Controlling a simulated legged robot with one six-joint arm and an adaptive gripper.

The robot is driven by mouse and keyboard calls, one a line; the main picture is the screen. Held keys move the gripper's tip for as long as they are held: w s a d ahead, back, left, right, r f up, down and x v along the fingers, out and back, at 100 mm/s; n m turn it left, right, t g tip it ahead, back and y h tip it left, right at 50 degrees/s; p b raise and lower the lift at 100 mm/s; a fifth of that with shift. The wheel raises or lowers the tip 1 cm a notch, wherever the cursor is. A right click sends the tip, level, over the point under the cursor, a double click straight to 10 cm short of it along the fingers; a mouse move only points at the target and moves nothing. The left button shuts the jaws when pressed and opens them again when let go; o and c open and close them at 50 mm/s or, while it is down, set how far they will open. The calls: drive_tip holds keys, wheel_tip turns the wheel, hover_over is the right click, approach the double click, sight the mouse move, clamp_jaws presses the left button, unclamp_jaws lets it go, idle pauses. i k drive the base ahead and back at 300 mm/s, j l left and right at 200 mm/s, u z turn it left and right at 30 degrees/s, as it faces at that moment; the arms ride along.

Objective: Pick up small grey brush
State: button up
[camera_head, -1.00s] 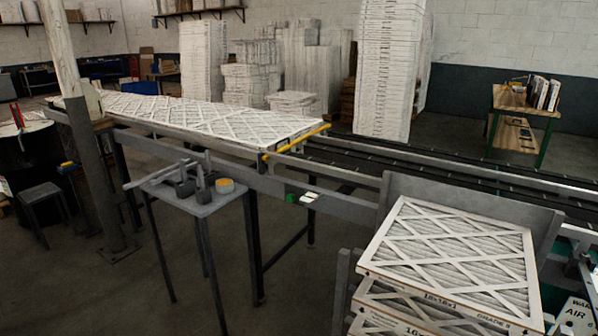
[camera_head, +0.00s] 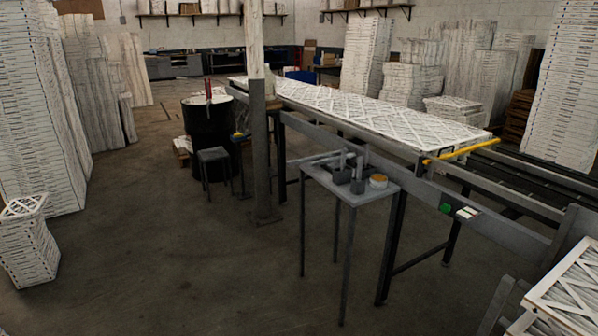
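A small grey side table (camera_head: 352,193) stands in front of the conveyor. On its top are grey tools with upright handles (camera_head: 357,171), next to a round orange-and-white roll (camera_head: 378,181). A grey bar-like item (camera_head: 318,158) lies along the table's back left edge. The items are too small to tell which one is the small grey brush. My gripper is not in view.
The conveyor (camera_head: 490,215) carries a row of white filters (camera_head: 370,115). A post (camera_head: 259,150) stands left of the side table. A black drum (camera_head: 208,135), a stool (camera_head: 213,155) and filter stacks (camera_head: 30,110) are further left. The floor (camera_head: 170,260) at front left is clear.

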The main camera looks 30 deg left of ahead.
sight(360, 159)
drive_tip(key=i+j+u, duration=0.2)
drive_tip(key=j, duration=0.25)
drive_tip(key=i+j+u, duration=0.4)
drive_tip(key=i+j, duration=0.2)
drive_tip(key=j, duration=0.15)
drive_tip(key=i+j+z, duration=0.1)
drive_tip(key=j+z, duration=0.1)
drive_tip(key=z, duration=2.2)
drive_tip(key=u, duration=2.4)
drive_tip(key=i+j, duration=0.1)
drive_tip(key=i, duration=0.45)
drive_tip(key=i+j, duration=0.15)
drive_tip(key=i, duration=0.45)
